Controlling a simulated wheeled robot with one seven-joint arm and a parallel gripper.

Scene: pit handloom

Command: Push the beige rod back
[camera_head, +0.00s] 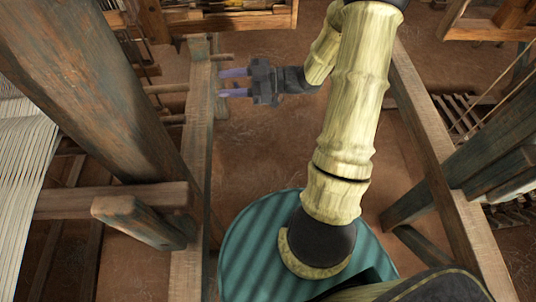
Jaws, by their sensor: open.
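Several pale brown rods lie crosswise at the upper left, by the upright wooden beam (197,130). One short rod end (222,57) sticks out to the right of the beam, just above my gripper's fingers in the picture. Another rod (166,88) shows left of the beam, at about the fingers' height. I cannot tell which of them is the beige rod. My gripper (222,83) is open and empty, with its two purple-tipped fingers pointing left toward the beam. A small gap shows between the fingertips and the beam.
A thick worn post (100,90) and a blunt wooden bar (135,220) stand at left, beside white warp threads (22,150). Another long beam (430,150) runs down the right. A wooden tray (235,22) is at the top. Bare brown floor (255,145) lies between the beams.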

